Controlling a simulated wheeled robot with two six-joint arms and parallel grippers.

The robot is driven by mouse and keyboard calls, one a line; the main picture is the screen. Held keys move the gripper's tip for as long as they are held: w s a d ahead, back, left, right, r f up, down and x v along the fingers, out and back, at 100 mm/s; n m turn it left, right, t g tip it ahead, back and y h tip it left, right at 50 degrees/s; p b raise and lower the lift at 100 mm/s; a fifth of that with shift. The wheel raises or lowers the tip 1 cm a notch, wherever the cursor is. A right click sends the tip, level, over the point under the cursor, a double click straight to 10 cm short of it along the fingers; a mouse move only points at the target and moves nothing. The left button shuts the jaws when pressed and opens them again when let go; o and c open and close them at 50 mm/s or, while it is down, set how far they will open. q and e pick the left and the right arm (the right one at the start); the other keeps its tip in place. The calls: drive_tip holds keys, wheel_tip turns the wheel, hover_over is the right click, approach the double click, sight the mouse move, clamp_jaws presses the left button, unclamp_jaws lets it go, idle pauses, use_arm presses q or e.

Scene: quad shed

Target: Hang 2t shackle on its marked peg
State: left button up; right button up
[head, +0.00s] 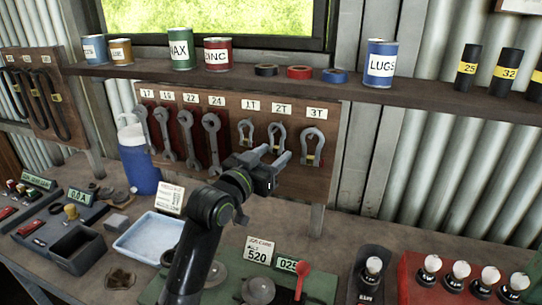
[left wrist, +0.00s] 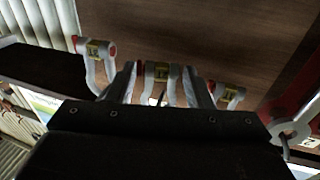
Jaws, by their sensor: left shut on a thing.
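The 2T shackle (head: 277,134) is a grey shackle that shows below the 2T label (head: 281,109) on the wooden tool board. My left gripper (head: 272,154) is in front of its lower part, with a finger on either side. In the left wrist view, the shackle with its yellow band (left wrist: 162,72) is between the fingers of my left gripper (left wrist: 160,85), which is shut on it. The peg itself is hidden, so I cannot tell whether the shackle rests on it. My right gripper is not in view.
The 1T shackle (head: 245,131) hangs close on the left and the 3T shackle (head: 313,146) on the right. Several wrenches (head: 189,135) hang farther left. A shelf (head: 340,88) with cans runs above the board. The bench below holds a blue tray (head: 150,238).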

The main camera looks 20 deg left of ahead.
use_arm(q)
drive_tip(key=o, duration=1.1)
drive_tip(key=shift+s, duration=0.15)
drive_tip(key=p+v, duration=0.4)
drive_tip(key=v, duration=1.3)
drive_tip(key=shift+s, duration=0.15)
